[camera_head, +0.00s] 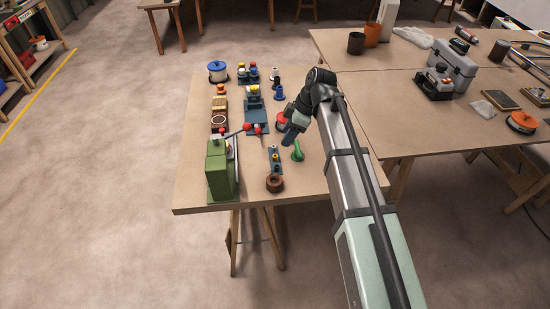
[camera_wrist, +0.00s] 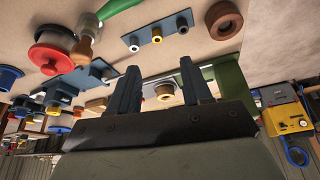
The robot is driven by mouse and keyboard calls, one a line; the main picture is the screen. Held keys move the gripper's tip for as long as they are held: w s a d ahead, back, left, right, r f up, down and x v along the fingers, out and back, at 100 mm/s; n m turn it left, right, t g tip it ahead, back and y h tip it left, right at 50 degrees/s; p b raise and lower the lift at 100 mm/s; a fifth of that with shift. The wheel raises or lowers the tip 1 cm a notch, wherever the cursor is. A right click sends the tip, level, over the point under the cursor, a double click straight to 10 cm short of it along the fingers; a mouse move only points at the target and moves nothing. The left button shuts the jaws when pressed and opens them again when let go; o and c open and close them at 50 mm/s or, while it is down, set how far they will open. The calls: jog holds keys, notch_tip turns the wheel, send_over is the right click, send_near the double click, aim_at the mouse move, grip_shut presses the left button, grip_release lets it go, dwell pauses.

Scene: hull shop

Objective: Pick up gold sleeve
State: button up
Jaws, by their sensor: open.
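My gripper (camera_head: 289,138) is open and empty above the near half of the table. In the wrist view its two fingers (camera_wrist: 160,66) stand apart with nothing between them. A small blue strip (camera_head: 274,166) carries a few short round pieces, one of them gold-yellow (camera_head: 276,156). The strip (camera_wrist: 145,44) lies beyond the fingertips in the wrist view, with a yellowish middle piece (camera_wrist: 156,39). Another gold-toned ring (camera_wrist: 164,92) sits on a pale part, seen through the finger gap. I cannot tell which is the gold sleeve.
A green press (camera_head: 221,168) with a red-knobbed lever stands left. A brown ring (camera_head: 275,184), a green funnel-like piece (camera_head: 298,152) and a red-topped pot (camera_head: 282,118) are close to my gripper. Bare tabletop (camera_head: 315,182) lies at the near right.

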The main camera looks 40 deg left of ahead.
aim_at(275, 156)
jog(key=shift+w+x, duration=0.1)
jog(key=shift+x, duration=2.55)
jog(key=shift+w+x, duration=0.15)
jog(key=shift+x, duration=2.55)
jog(key=shift+c, duration=0.2)
grip_shut()
